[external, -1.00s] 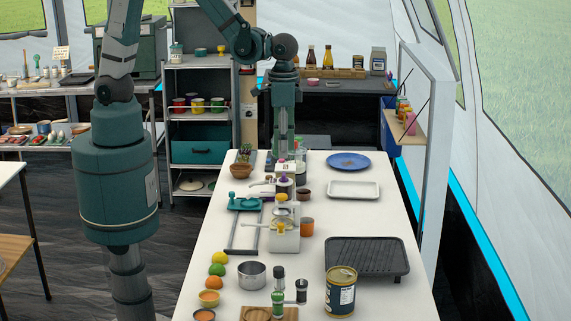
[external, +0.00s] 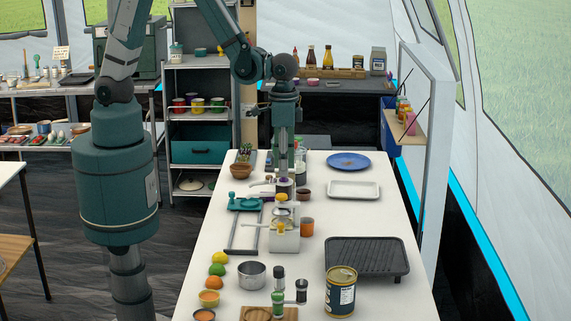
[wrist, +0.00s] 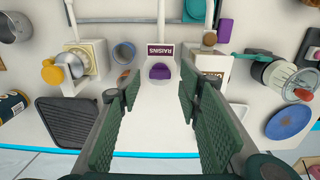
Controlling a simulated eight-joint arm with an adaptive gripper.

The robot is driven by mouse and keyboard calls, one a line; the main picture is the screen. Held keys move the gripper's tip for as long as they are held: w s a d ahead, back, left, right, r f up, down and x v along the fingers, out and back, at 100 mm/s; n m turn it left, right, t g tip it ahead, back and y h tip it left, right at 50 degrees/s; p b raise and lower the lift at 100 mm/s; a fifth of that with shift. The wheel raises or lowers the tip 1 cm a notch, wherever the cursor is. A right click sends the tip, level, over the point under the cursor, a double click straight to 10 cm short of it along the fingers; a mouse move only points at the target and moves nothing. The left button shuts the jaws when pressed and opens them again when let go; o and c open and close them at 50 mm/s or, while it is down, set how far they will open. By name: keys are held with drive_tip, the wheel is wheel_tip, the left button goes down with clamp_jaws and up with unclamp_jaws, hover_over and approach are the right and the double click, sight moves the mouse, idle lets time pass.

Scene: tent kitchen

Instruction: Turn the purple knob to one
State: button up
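The purple knob (wrist: 160,71) sits on the front of a white dispenser (wrist: 160,58) labelled RAISINS in the wrist view. No numbers can be read on it. My gripper (wrist: 160,92) is open and empty. Its two green padded fingers stand on the left and right of the knob in the picture, apart from it.
A black griddle (external: 366,256), white tray (external: 353,190) and blue plate (external: 348,161) lie on the table's right side.

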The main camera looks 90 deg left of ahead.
drive_tip(key=shift+f, duration=0.9)
drive_tip(key=c, duration=0.9)
